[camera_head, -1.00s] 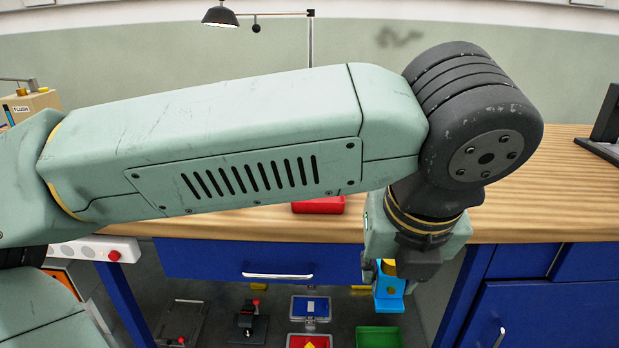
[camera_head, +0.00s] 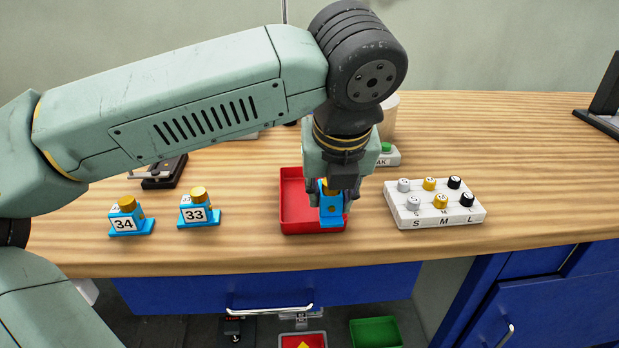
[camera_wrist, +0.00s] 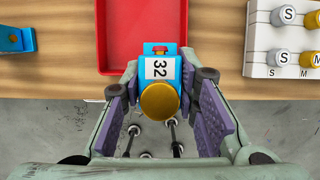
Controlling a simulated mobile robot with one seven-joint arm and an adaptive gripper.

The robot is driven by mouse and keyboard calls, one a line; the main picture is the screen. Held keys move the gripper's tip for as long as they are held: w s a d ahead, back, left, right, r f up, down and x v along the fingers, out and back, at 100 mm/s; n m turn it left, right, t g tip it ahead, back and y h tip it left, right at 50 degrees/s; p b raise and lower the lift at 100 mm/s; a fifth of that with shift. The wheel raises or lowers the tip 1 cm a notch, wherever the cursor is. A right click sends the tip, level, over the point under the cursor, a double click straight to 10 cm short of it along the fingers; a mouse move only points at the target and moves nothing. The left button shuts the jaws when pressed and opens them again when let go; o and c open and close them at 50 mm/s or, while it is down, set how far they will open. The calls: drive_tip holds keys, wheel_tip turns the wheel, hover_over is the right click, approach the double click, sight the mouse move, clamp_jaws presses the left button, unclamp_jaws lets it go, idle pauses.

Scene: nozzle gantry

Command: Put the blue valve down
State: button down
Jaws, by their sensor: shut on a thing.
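The blue valve (camera_head: 329,214) has a gold knob and hangs upright in my gripper (camera_head: 333,192). In the wrist view the valve (camera_wrist: 160,50) shows the label 32 and a small red part, and my gripper (camera_wrist: 160,80) has its fingers on both sides of it. In the head view the valve overlaps the right part of a red tray (camera_head: 296,208). In the wrist view it overlaps the tray's near rim and the table's front edge. Its exact height above the table is hard to tell.
Blue valves 34 (camera_head: 128,218) and 33 (camera_head: 199,210) stand left of the tray. A white block with S, M, L knobs (camera_head: 435,205) stands right. The wooden tabletop (camera_head: 530,170) is clear at the right. A green bin (camera_head: 376,333) sits below the table.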

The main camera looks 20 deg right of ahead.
drive_tip(key=w, duration=0.2)
drive_tip(key=w+p, duration=0.1)
drive_tip(key=w, duration=0.5)
drive_tip(key=shift+f+p, duration=0.35)
wheel_tip(320, 180, down, 3)
drive_tip(key=shift+w+f+p, duration=0.15)
drive_tip(key=shift+p, duration=0.45)
drive_tip(key=shift+f+b, duration=0.35)
drive_tip(key=shift+b, duration=0.05)
drive_tip(key=c, duration=1.2)
unclamp_jaws()
drive_tip(key=shift+c, duration=0.2)
drive_tip(key=shift+r, duration=0.15)
